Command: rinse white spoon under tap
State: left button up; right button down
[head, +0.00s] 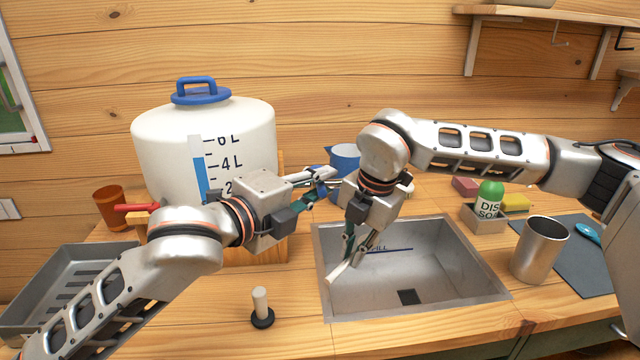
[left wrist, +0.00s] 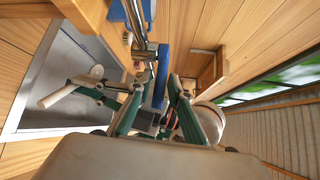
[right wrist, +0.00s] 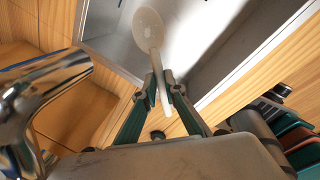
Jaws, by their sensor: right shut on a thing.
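The white spoon (right wrist: 150,28) is in my right gripper (right wrist: 160,84), which is shut on its handle; its bowl extends over the sink in the right wrist view. In the head view my right gripper (head: 352,252) is above the sink's left side (head: 430,285), with part of the spoon (head: 338,274) below it. The chrome tap (right wrist: 40,90) is left of the spoon in the right wrist view. My left gripper (left wrist: 158,82) is open, its fingers on either side of the tap's blue lever (left wrist: 161,72). I see no water flowing.
A white water tank (head: 165,150) stands behind my left arm. A metal tumbler (head: 538,252) and soap bottle (head: 489,205) are right of the sink. A dark-based stopper (head: 262,316) stands front left. A grey rack (head: 30,300) is far left.

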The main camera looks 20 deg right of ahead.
pick_arm(q)
grip_shut()
jog(key=n+t+y, duration=0.1)
jog(key=d+n+t+y, duration=0.1)
jog(key=shift+s+t, duration=0.1)
jog(key=shift+t, duration=0.2)
jog(key=o, duration=0.5)
grip_release()
jog(key=shift+o, duration=0.2)
jog(key=v, duration=1.2)
